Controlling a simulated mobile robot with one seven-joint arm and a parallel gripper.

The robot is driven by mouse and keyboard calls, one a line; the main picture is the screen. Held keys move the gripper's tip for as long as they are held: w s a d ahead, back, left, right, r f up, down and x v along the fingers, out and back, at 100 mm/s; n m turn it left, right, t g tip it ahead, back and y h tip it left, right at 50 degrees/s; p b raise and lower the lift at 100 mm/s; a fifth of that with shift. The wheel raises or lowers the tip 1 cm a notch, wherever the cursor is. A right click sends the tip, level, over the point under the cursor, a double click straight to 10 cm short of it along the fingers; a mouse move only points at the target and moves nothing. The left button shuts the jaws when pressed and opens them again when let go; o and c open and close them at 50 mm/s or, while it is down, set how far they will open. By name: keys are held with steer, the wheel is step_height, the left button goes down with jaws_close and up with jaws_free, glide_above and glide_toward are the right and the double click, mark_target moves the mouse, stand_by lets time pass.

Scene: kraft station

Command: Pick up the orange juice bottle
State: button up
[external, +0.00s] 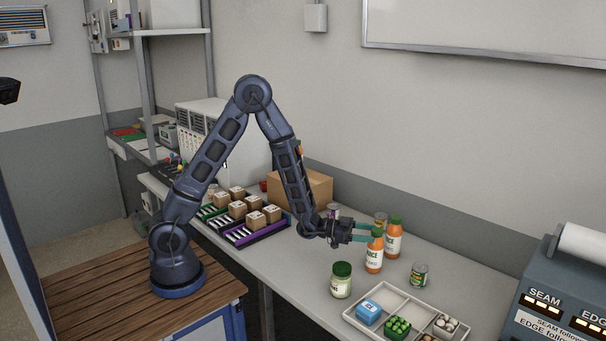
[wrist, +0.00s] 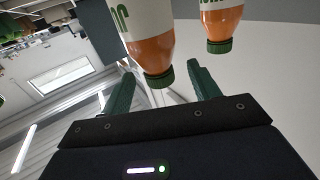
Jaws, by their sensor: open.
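Two orange juice bottles with green caps and white labels stand upright on the table in the external view: a nearer bottle (external: 374,255) and one behind it to the right (external: 393,243). My gripper (external: 368,233) reaches in level from the left, its green fingers at the upper part of the nearer bottle. In the wrist view, which shows the bottles upside down, the open fingers of my gripper (wrist: 160,72) lie either side of the nearer bottle's cap (wrist: 158,80). I cannot tell whether they touch it. The other bottle (wrist: 221,30) is to the right.
A green-lidded jar (external: 341,282) stands in front of the bottles, and a can (external: 419,275) to their right. A divided white tray (external: 376,298) holds small items. A cardboard box (external: 312,186) and crates with brown boxes are left.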

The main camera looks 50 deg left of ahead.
steer(key=shift+r+x, duration=0.15)
steer(key=shift+x, duration=1.2)
steer(key=shift+r+x, duration=0.15)
steer(key=shift+x, duration=1.15)
steer(key=shift+s+d, duration=0.1)
jaws_close()
